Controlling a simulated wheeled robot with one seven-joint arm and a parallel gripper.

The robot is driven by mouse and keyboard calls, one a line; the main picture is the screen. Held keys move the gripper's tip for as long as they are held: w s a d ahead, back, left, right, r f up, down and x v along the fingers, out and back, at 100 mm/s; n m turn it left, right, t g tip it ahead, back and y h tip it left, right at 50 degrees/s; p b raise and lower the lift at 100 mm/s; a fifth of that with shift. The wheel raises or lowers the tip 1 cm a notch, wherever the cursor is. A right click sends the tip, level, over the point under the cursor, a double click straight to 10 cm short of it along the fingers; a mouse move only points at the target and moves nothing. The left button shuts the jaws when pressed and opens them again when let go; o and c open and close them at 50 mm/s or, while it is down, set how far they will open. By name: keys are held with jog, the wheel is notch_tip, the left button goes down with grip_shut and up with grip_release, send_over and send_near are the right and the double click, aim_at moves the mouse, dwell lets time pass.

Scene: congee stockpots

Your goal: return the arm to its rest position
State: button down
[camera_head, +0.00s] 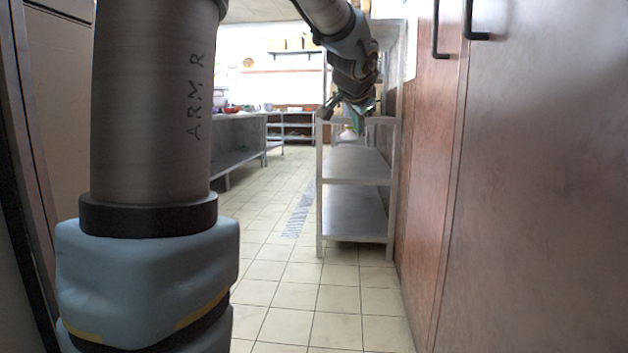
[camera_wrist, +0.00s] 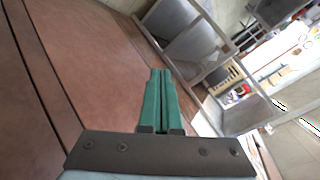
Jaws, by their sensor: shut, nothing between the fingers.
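My arm rises large on the left of the head view and reaches over the top to the upper middle. My gripper (camera_head: 362,122) hangs there, in front of the metal shelf rack as seen from the head camera. In the wrist view its two green fingers (camera_wrist: 161,75) lie side by side, closed together, with nothing between them. The wrist view is tilted, and the fingers point along a brown panel surface toward the metal rack.
Brown cabinet doors (camera_head: 545,190) with black handles stand close on the right. A metal shelf rack (camera_head: 356,213) stands ahead against the right wall. A long metal counter (camera_head: 238,135) runs along the left further back. The tiled floor (camera_head: 310,308) between them is clear.

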jog(key=s+a+f+n+g+y+p, duration=0.1)
jog(key=s+a+f+n+g, duration=0.15)
jog(key=s+a+f, duration=0.35)
jog(key=s+a+f+n+g+y+p, duration=0.1)
jog(key=s+a+f+n+g+p, duration=0.2)
jog(key=f, duration=0.5)
jog(key=s+a+f+n+g+p, duration=0.1)
jog(key=s+a+f+n, duration=0.15)
jog(key=s+f, duration=0.2)
jog(key=s+a+f+n+g, duration=0.1)
jog(key=s+a+f+g, duration=0.15)
jog(key=s, duration=0.35)
jog(key=s+a+f+n+g+p, duration=0.1)
jog(key=s+a+f+n, duration=0.1)
jog(key=s+a+f, duration=0.3)
notch_tip(320, 180, up, 39)
jog(key=d+p, duration=0.1)
jog(key=p, duration=3.6)
jog(key=shift+d+r+t, duration=0.15)
jog(key=shift+d+t, duration=0.15)
jog(key=shift+d, duration=0.1)
jog(key=shift+w, duration=0.1)
